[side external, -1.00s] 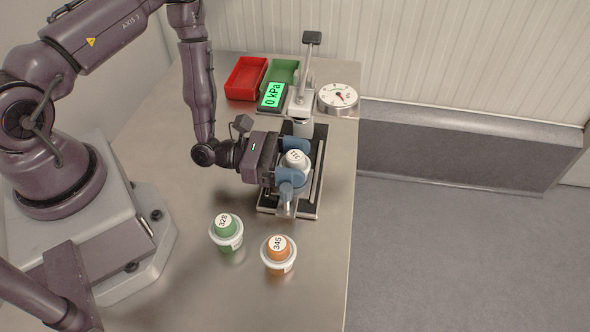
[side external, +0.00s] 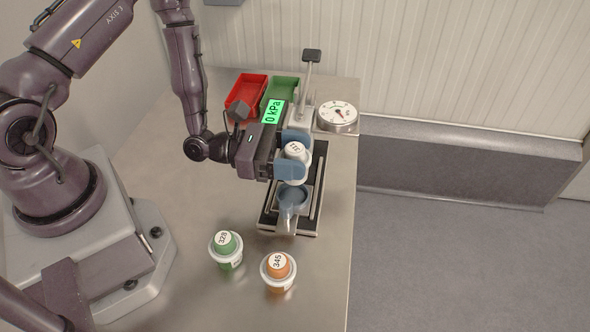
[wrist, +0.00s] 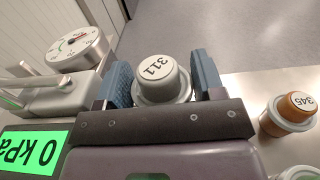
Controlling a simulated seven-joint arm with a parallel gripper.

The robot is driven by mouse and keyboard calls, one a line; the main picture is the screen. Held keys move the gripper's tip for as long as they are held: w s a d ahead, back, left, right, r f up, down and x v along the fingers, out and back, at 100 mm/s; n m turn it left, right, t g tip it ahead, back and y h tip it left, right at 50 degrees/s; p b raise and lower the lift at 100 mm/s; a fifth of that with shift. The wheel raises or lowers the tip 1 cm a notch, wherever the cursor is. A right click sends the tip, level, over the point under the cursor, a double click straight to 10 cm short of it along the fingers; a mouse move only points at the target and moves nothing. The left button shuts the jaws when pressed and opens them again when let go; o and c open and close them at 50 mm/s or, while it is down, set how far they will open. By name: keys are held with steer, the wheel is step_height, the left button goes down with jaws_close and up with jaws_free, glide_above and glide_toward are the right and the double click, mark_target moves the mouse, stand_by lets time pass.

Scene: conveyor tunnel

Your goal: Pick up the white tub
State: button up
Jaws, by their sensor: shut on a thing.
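The white tub (side external: 295,151), with a rounded top marked 311, is between the blue fingers of my gripper (side external: 292,155). In the side external view it is raised above the black-framed press base (side external: 266,217). The wrist view shows the tub (wrist: 162,78) upright, with one finger of my gripper (wrist: 163,84) on each side of it. My gripper is shut on it. The tub's lower part is partly hidden by the near finger.
A green tub 328 (side external: 226,250) and an orange tub 345 (side external: 278,271) stand in front on the table. A clear bluish cup-like part (side external: 291,200) sits on the base. Red (side external: 246,95) and green (side external: 279,93) bins, a dial gauge (side external: 338,116) and a 0 kPa display (side external: 272,112) are behind.

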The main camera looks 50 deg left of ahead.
step_height(320, 180, up, 12)
stand_by(0.4)
